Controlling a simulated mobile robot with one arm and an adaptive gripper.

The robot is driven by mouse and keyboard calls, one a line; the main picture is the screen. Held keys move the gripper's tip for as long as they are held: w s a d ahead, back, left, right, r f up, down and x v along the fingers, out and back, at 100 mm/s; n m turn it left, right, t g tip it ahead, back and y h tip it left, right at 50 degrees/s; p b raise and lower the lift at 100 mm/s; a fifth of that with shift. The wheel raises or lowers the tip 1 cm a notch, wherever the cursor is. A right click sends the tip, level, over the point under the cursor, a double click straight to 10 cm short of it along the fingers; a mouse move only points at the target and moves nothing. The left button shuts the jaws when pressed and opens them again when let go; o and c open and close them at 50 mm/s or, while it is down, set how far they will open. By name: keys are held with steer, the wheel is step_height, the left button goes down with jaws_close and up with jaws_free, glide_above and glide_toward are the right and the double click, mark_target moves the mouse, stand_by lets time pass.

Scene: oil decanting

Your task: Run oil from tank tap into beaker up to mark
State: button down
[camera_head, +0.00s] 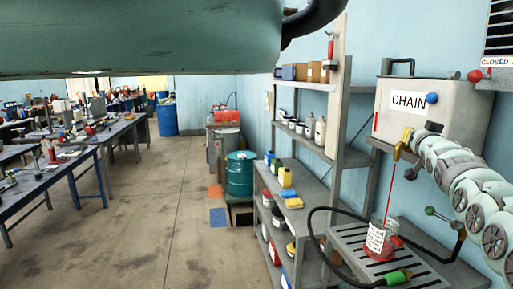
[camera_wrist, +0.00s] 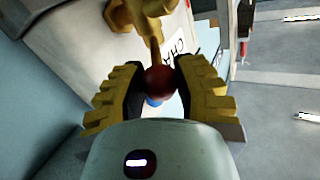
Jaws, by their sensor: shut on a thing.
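A grey tank (camera_head: 455,105) with a "CHAIN" label stands at the right. Its brass tap (camera_head: 402,146) also shows in the wrist view (camera_wrist: 142,16). My gripper (camera_wrist: 160,78) is shut on the tap's dark red ball knob (camera_wrist: 160,84), one yellow-backed finger on each side. A thin red oil stream (camera_head: 389,190) runs from the tap down into the beaker. The clear beaker (camera_head: 376,238) stands upright on the slotted drip tray (camera_head: 350,238) and holds red oil. It has a white label; I cannot tell its mark or the exact level.
A black hose with a green-tipped nozzle (camera_head: 398,277) curves around the beaker's left side onto the tray. A green-knobbed lever (camera_head: 432,211) is right of the beaker. Shelves (camera_head: 305,190) with cans and bottles stand to the left. Open floor (camera_head: 130,220) lies beyond.

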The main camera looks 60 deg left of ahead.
steer(key=shift+s+a+r+m+t+h+b, duration=0.15)
steer(key=shift+s+a+m+t+h+b, duration=0.25)
steer(key=shift+b, duration=0.6)
steer(key=shift+w+b, duration=0.1)
steer(key=shift+b, duration=0.3)
steer(key=a+b, duration=0.1)
steer(key=b, duration=0.1)
steer(key=a+b, duration=0.1)
steer(key=b, duration=0.2)
steer(key=shift+s, duration=0.4)
steer(key=shift+a+r+b, duration=0.2)
steer(key=shift+a+b, duration=0.05)
steer(key=shift+b, duration=0.3)
steer(key=c, duration=0.9)
jaws_free()
steer(key=shift+d+f, duration=0.15)
steer(key=shift+w+d+h, duration=0.1)
steer(key=shift+h, duration=0.2)
